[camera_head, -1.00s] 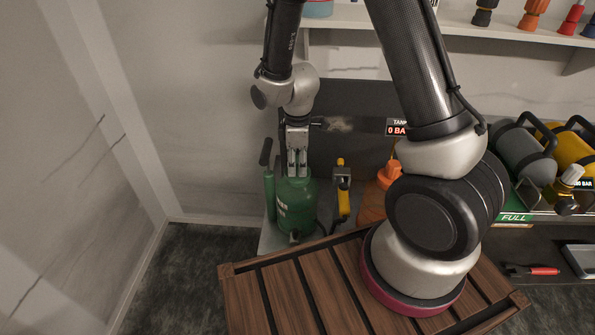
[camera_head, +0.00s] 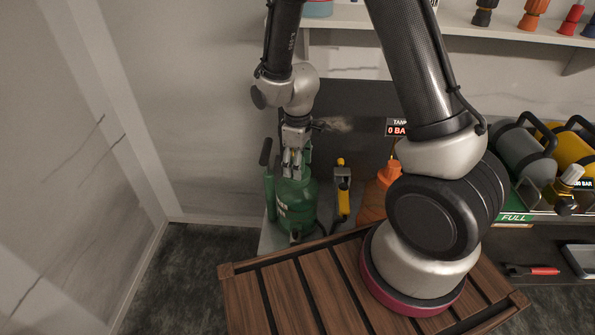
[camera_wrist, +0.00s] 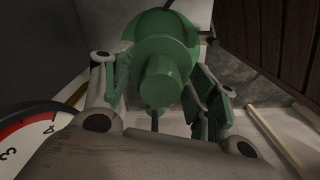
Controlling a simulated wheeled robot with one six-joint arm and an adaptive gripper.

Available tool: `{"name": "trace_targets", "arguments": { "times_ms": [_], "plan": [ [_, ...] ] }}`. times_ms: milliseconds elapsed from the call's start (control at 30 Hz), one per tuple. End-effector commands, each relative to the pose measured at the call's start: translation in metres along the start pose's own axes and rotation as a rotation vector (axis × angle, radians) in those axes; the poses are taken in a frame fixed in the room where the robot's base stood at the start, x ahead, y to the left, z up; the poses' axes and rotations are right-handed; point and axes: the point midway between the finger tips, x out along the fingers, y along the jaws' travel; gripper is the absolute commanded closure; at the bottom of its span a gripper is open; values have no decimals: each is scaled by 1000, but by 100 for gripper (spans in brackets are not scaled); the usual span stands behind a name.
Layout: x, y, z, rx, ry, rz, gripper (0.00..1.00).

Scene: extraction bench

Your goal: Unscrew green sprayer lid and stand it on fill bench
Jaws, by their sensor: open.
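The green sprayer (camera_head: 297,204) stands upright on a pale surface behind the wooden slatted deck, with a black-gripped handle at its left side. Its green lid (camera_wrist: 162,80) shows from above in the wrist view, a round knob on the sprayer's top. My gripper (camera_head: 293,170) points down over the top of the sprayer. In the wrist view its two fingers are apart, one on each side of the lid, with gaps showing between the pads and the lid. The lid is largely hidden by the fingers in the head view.
A yellow-and-grey tool (camera_head: 342,192) stands close right of the sprayer, and an orange sprayer (camera_head: 385,180) is beyond it. A dial (camera_wrist: 30,140) shows at the wrist view's left edge. Grey and yellow tanks (camera_head: 522,153) sit at the right by a green FULL label.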

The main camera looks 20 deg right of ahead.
Motion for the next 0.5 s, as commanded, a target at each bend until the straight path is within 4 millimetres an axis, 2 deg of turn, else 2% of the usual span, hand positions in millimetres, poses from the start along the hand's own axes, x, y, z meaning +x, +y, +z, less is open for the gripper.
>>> {"name": "trace_targets", "arguments": {
  "times_ms": [500],
  "plan": [
    [0, 0, 0, 733, 0, 0, 41]
  ]
}}
